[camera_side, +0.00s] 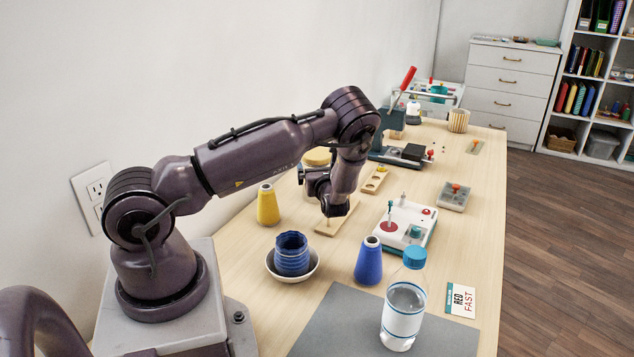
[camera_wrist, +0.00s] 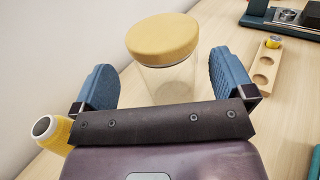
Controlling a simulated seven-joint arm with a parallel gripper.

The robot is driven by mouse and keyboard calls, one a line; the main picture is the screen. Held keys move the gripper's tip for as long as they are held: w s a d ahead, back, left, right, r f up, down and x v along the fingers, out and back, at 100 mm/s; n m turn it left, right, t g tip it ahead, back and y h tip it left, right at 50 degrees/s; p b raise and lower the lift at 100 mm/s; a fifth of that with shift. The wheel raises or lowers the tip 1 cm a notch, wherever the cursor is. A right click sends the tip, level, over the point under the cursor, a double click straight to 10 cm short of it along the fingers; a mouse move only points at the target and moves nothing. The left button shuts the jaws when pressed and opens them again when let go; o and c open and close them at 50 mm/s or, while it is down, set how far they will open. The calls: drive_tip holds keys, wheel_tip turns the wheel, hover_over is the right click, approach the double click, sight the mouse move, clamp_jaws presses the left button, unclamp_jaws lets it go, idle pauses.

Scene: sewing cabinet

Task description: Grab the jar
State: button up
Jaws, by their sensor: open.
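The jar is clear glass with a round tan lid. In the wrist view the jar (camera_wrist: 168,80) stands upright just ahead, between and slightly beyond the two blue finger pads. In the side view only the lid of the jar (camera_side: 317,156) and a little of its body show behind my arm. My gripper (camera_wrist: 163,82) is open, with one finger to each side of the jar, and nothing is held. In the side view my gripper (camera_side: 316,186) is low over the table, partly hidden by my wrist. Contact between pads and glass is not visible.
A yellow cone spool (camera_side: 268,206) stands near my gripper. A blue cup (camera_side: 291,254), blue spool (camera_side: 369,262) and bottle (camera_side: 403,315) stand in front.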

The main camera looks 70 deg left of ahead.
sight(318, 154)
drive_tip(key=shift+w+a+r, duration=0.1)
drive_tip(key=shift+w+a, duration=0.1)
drive_tip(key=shift+a, duration=0.8)
drive_tip(key=shift+w+a+f, duration=0.1)
drive_tip(key=shift+w+a, duration=0.05)
drive_tip(key=shift+a, duration=0.8)
drive_tip(key=shift+w+a+r, duration=0.1)
drive_tip(key=shift+w+a, duration=0.1)
drive_tip(key=shift+a, duration=0.8)
drive_tip(key=c, duration=1)
drive_tip(key=shift+c, duration=0.6)
drive_tip(key=shift+r, duration=0.15)
